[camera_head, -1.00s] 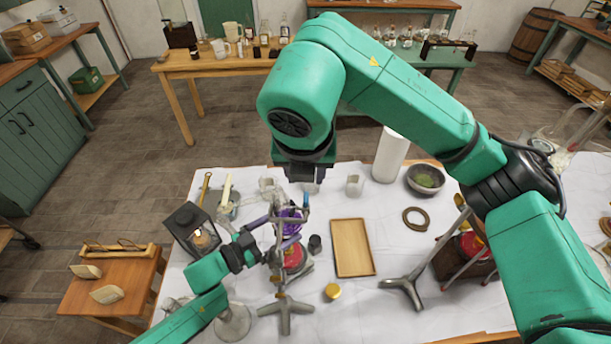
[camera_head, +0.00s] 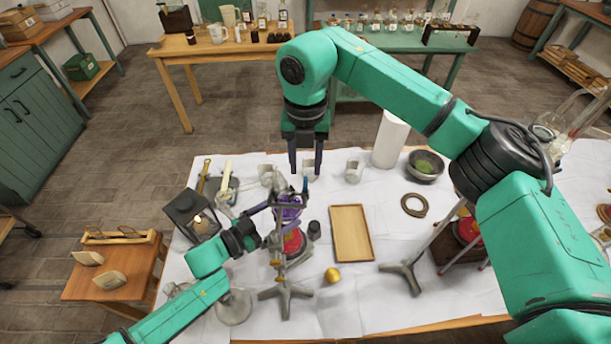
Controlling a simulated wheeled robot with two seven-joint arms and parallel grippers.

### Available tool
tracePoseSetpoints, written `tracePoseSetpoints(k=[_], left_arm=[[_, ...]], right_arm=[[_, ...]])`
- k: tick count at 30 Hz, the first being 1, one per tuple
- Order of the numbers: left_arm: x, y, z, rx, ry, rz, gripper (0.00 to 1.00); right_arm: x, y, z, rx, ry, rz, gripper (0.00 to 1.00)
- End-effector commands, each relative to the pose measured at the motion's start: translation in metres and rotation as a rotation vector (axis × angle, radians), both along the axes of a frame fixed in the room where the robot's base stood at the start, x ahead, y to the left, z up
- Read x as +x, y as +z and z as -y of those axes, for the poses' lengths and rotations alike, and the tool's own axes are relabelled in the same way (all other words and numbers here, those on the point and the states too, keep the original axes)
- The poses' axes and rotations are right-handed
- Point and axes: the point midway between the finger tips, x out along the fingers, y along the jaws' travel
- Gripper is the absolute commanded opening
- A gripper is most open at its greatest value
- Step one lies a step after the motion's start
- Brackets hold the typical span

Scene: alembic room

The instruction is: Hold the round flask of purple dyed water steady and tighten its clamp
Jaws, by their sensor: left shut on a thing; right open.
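The round flask of purple dyed water (camera_head: 288,212) is held upright on a metal clamp stand (camera_head: 285,292), above a red-topped burner or heater (camera_head: 294,241). My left gripper (camera_head: 272,206) reaches in from the left at flask height and is shut on the flask; its fingertips are partly hidden by the stand. The clamp (camera_head: 291,198) sits at the flask's neck, small and partly hidden. My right gripper (camera_head: 305,172) points down with its two fingers apart and empty, above and behind the clamp. I see no contact between it and the clamp.
A wooden tray (camera_head: 351,233) and a yellow ball-like piece (camera_head: 332,275) lie to the right of the stand. A second stand (camera_head: 405,272) is further right. Glass beakers (camera_head: 354,171) stand behind.

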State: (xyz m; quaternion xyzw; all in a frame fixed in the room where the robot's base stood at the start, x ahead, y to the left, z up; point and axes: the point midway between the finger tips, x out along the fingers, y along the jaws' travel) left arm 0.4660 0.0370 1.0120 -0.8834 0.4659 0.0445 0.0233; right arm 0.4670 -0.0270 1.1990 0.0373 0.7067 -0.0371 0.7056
Motion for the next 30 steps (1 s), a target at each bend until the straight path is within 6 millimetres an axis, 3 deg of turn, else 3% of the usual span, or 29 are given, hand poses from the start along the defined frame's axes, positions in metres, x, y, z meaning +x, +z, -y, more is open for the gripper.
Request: tracePoseSetpoints(k=[3,6,15,18,19,25,30], left_arm=[[0.0,0.001,0.0,-0.002,0.0,0.001,0.59],[0.0,0.001,0.0,-0.002,0.0,0.001,0.59],[0.0,0.001,0.0,-0.002,0.0,0.001,0.59],[0.0,0.001,0.0,-0.002,0.0,0.001,0.59],[0.0,0.001,0.0,-0.002,0.0,0.001,0.59],[0.0,0.001,0.0,-0.002,0.0,0.001,0.59],[0.0,0.001,0.0,-0.002,0.0,0.001,0.59]], right_arm=[[-0.001,-0.027,0.0,-0.001,-0.001,-0.003,0.45],[0.0,-0.039,0.0,0.0,-0.001,-0.001,0.45],[0.0,-0.045,0.0,0.0,-0.001,0.001,0.45],[0.0,-0.045,0.0,0.0,-0.001,0.001,0.07],[0.0,-0.045,0.0,0.0,-0.001,0.001,0.0],[0.0,-0.045,0.0,0.0,-0.014,0.001,0.0],[0.0,-0.045,0.0,0.0,-0.199,0.001,0.0]])
